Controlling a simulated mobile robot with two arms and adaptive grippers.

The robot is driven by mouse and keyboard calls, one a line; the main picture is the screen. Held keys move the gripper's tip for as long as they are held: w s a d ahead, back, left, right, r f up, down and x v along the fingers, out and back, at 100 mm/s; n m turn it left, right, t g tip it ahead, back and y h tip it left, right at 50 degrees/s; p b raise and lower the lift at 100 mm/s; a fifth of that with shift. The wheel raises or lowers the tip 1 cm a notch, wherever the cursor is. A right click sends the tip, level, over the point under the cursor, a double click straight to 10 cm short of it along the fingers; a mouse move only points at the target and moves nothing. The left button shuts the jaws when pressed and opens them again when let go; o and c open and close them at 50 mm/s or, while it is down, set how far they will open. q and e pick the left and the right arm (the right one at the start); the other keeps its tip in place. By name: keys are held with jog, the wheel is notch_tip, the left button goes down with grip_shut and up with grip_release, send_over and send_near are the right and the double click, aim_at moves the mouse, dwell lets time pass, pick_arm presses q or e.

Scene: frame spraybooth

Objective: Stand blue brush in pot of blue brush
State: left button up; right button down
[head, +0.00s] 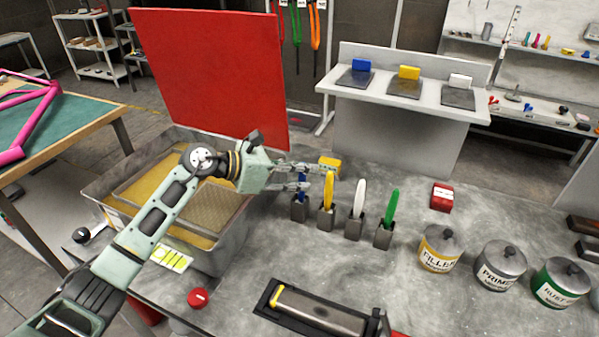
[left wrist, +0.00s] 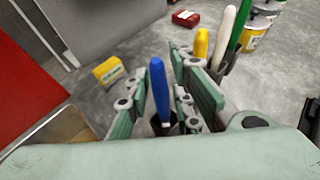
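The blue brush (left wrist: 158,90) stands upright in its dark pot (left wrist: 163,126) in the left wrist view, handle up. In the head view, its pot (head: 299,209) is the leftmost of the row, and the brush is largely hidden behind my fingers. My left gripper (head: 308,177) reaches in from the left at the brush. In the left wrist view its fingers (left wrist: 160,108) are spread on both sides of the blue handle, with gaps visible, so it is open around the brush. My right gripper is not in view.
Pots with a yellow brush (head: 328,192), white brush (head: 359,197) and green brush (head: 391,208) stand close to the right. A yellow box (head: 330,163) is behind. A tray (head: 225,252) lies under my arm, a red panel (head: 215,75) behind it. Tins (head: 441,248) stand right.

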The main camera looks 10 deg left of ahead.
pick_arm(q)
jog(key=shift+o, duration=1.2)
jog(key=v, duration=1.2)
